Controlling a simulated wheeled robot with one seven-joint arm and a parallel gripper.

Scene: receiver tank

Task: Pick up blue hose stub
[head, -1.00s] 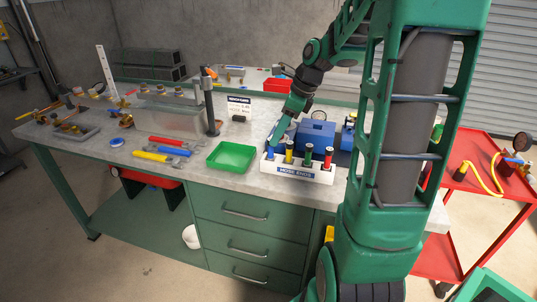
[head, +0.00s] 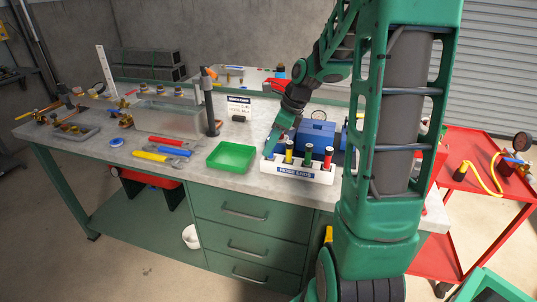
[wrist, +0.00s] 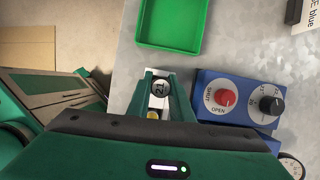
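The white HOSE ENDS rack (head: 297,170) stands at the bench's front edge with yellow, green and red stubs upright in it. My gripper (head: 271,151) is low at the rack's left end, where the blue hose stub sits, and hides nearly all of that stub in the head view. In the wrist view a round grey stub end marked 21 (wrist: 158,89) lies between the two fingers of my gripper (wrist: 161,84). The stub's blue body is not visible there. Whether the fingers press on it or stand slightly apart cannot be made out.
A green tray (head: 231,157) lies just left of the rack. A blue box (head: 318,133) stands behind the rack; its red knob (wrist: 225,97) shows in the wrist view. The yellow stub's top (wrist: 153,115) is close beside my fingers. Pliers (head: 168,147) lie farther left.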

